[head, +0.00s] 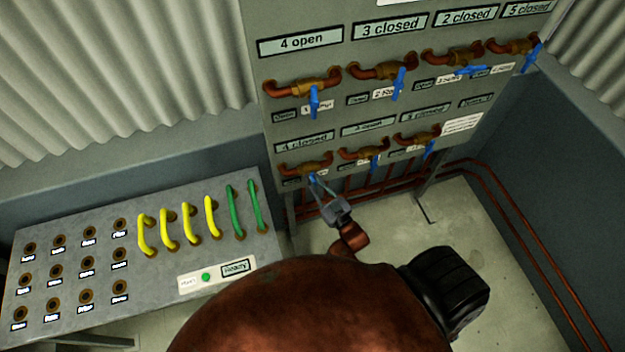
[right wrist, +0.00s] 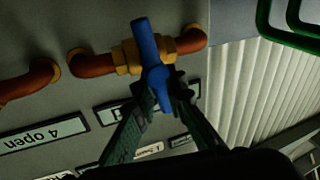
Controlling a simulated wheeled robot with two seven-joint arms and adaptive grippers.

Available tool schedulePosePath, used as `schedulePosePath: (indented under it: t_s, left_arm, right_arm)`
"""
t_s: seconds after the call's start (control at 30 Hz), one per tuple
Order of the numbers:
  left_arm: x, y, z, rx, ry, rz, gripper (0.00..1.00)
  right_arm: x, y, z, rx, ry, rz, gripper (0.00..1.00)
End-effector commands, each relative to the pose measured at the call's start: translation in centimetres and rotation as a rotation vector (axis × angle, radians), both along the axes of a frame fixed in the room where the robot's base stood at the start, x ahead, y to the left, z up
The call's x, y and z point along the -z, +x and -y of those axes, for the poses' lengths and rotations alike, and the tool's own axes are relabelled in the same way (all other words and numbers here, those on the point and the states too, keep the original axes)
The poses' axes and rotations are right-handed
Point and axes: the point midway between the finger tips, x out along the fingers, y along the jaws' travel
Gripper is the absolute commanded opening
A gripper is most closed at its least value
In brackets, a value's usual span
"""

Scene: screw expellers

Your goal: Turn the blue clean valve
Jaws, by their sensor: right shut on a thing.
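A panel (head: 262,70) carries two rows of brass valves with blue handles. My right gripper (head: 318,184) is at the leftmost valve of the lower row, under a sign reading "4 closed". In the right wrist view, the two fingers (right wrist: 164,92) are shut on the blue handle (right wrist: 150,48) of a brass valve (right wrist: 128,57). The handle stands across the copper pipe there. The small labels under the valves are too blurred to tell which one reads "clean". My left gripper is not in view.
A grey console (head: 60,240) with round sockets, yellow cables (head: 165,230) and green cables (head: 235,212) stands at the left. Copper pipes (head: 545,270) run low along the right wall. The floor (head: 400,222) below the panel is mostly clear.

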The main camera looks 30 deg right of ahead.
Motion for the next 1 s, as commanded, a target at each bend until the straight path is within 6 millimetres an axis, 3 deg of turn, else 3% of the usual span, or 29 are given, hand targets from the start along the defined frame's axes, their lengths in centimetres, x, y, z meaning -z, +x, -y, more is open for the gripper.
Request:
schedulePosePath:
  t_s: [0.3, 0.8, 0.83, 1.0]
  left_arm:
    - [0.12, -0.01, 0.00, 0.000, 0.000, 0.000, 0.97]
    - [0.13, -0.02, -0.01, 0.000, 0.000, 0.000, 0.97]
    - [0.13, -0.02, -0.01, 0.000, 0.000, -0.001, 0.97]
    - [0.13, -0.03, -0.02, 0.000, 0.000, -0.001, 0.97]
  right_arm:
    - [0.69, -0.24, 0.18, 0.001, 0.128, 0.016, 0.00]
    - [0.81, -0.29, 0.17, 0.001, 0.152, 0.018, 0.00]
    - [0.82, -0.29, 0.17, 0.001, 0.152, 0.018, 0.12]
    - [0.85, -0.29, 0.22, 0.003, 0.150, 0.017, 0.24]
